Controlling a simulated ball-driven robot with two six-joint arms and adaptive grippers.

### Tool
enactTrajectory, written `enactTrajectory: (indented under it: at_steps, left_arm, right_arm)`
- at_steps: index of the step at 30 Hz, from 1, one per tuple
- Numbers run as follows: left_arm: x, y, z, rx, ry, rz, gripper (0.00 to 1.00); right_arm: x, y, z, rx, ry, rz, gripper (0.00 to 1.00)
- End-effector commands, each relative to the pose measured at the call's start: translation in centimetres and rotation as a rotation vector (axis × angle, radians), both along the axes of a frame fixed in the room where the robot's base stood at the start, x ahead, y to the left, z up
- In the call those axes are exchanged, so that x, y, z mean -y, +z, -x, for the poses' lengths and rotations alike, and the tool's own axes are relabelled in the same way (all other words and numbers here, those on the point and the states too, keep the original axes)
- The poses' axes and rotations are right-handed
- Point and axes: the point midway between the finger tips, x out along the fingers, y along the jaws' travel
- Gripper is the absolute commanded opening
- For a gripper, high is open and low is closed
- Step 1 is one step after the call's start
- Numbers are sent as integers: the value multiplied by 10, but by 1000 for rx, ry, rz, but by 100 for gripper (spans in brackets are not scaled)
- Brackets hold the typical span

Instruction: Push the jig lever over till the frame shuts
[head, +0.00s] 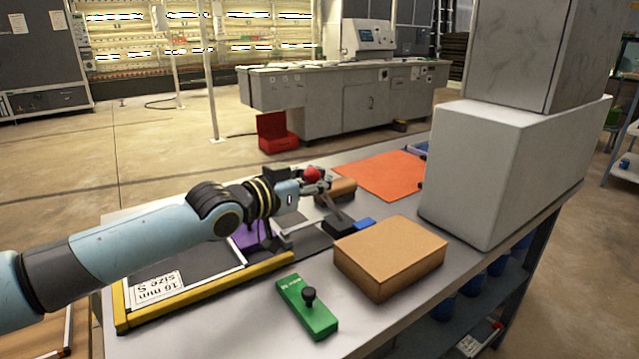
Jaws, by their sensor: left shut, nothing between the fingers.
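A red knob (312,174), which looks like the lever's top, shows at my left gripper (322,186). A grey bar, apparently the lever (337,207), slants down right from there to a black block (339,227). My left gripper is shut and empty, beside the knob; I cannot tell if they touch. A purple part (248,238) shows below my left arm, which hides much of the jig. My right gripper is out of view.
A brown box (390,255) and a green block with a black knob (306,308) stand in front. A blue block (364,224), a brown block (341,189) and an orange sheet (380,176) lie behind. A large white box (500,170) fills the right.

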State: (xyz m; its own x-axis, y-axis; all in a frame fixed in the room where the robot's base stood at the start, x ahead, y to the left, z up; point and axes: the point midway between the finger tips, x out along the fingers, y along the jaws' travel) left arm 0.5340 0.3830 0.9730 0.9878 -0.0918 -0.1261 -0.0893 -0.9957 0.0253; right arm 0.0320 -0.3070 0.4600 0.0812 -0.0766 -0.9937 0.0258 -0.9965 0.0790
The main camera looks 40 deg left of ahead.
Motion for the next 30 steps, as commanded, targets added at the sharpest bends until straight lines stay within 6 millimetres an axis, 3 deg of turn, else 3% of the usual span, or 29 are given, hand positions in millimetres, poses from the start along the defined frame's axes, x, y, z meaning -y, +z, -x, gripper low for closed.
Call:
enactTrajectory:
  at_steps: [19, 30]
  left_arm:
    - [0, -13, 4, -23, 5, 8, 0]
    - [0, -9, 2, -15, 3, 4, 48]
  right_arm:
    - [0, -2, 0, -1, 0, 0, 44]
    - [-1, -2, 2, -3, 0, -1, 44]
